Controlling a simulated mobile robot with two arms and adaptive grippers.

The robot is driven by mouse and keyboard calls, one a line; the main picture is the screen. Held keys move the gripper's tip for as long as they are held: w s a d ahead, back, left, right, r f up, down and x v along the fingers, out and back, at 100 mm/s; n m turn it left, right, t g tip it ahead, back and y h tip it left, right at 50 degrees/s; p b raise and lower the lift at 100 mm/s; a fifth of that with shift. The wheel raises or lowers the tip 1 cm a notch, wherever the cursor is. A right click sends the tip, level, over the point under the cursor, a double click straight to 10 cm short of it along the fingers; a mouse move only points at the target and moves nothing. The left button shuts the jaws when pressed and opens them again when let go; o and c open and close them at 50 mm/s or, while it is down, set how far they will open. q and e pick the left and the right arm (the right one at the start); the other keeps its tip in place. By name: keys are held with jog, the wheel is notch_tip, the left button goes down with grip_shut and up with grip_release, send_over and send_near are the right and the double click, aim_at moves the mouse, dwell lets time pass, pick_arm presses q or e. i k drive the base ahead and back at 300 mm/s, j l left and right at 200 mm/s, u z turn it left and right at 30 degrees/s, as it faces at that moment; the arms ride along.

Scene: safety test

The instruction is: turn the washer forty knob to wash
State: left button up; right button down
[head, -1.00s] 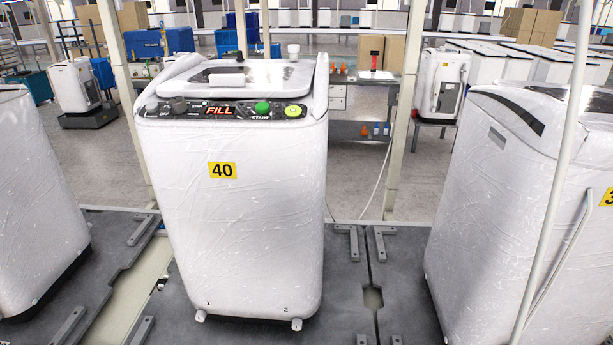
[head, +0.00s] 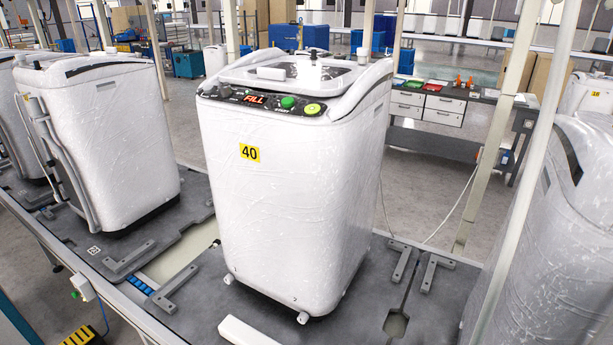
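Washer forty (head: 290,200) is a white, plastic-wrapped top-loader with a yellow "40" label (head: 250,153) on its front. It stands upright near the middle of the head view. Its dark control panel (head: 235,97) runs along the top front edge. A red display (head: 255,99) appears to read FILL. A small dark knob (head: 225,91) sits left of the display; its pointer and markings are too small to read. A green button (head: 288,102) and a yellow-green button (head: 312,109) are to the right. Neither of my grippers is in view.
Wrapped washers stand to the left (head: 115,140) and at the right edge (head: 590,180). A pale upright post (head: 500,120) rises right of washer forty. Grey platform plates with brackets surround its feet. A workbench with trays (head: 440,95) stands behind on the right.

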aim_at(225, 89)
jog(key=i+j+z, duration=0.1)
jog(key=j+z, duration=0.7)
jog(key=j, duration=0.25)
